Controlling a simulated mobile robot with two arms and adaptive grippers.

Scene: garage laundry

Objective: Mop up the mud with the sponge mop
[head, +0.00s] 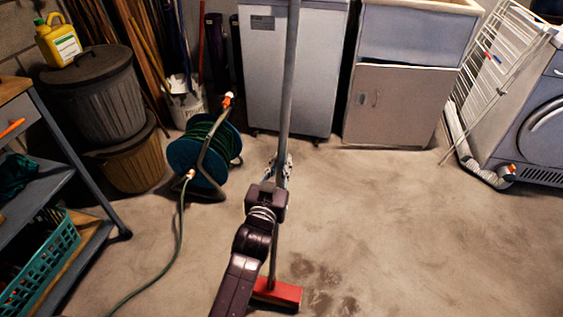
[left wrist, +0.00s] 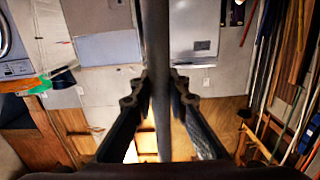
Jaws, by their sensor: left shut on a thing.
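The sponge mop has a long grey handle (head: 290,70) and a red head (head: 278,293). My left gripper (head: 283,170) is shut on the handle, partway up. In the left wrist view the handle (left wrist: 155,40) runs between the fingers of my left gripper (left wrist: 158,92). The mop stands nearly upright, with its head low at the floor; I cannot tell if it presses on it. My arm hides part of the head's left side. Dark mud (head: 325,278) lies in patches on the floor, just right of the head and close to its right end. My right gripper is out of view.
A hose reel (head: 203,155) stands left, its green hose (head: 172,240) running across the floor. A shelf with a teal basket (head: 45,255) is at far left. Cabinets (head: 400,105), a drying rack (head: 500,60) and a washer (head: 540,130) line the back and right. Floor at right is clear.

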